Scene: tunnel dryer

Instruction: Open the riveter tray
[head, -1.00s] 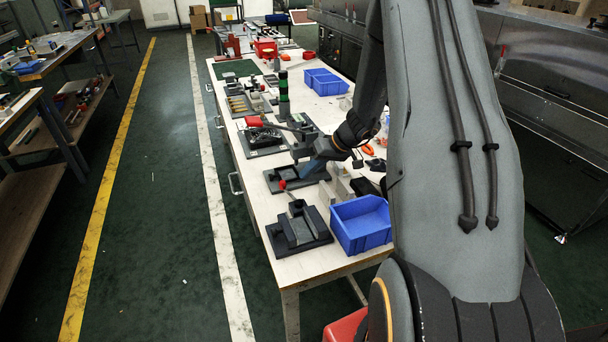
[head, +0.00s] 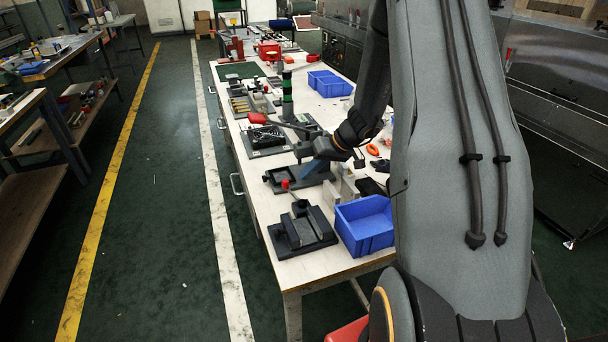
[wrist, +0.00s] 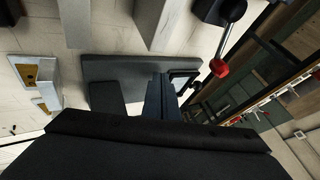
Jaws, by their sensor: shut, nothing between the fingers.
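I cannot tell whether the tray is pulled out. My gripper (wrist: 160,135) is a dark shape across the bottom of that view, shut and empty.
A dark fixture (head: 302,230) with a red-knobbed lever stands nearer me; that red knob (wrist: 219,68) shows in the wrist view. A blue bin (head: 364,226) stands right of it. The aisle on the left is clear.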

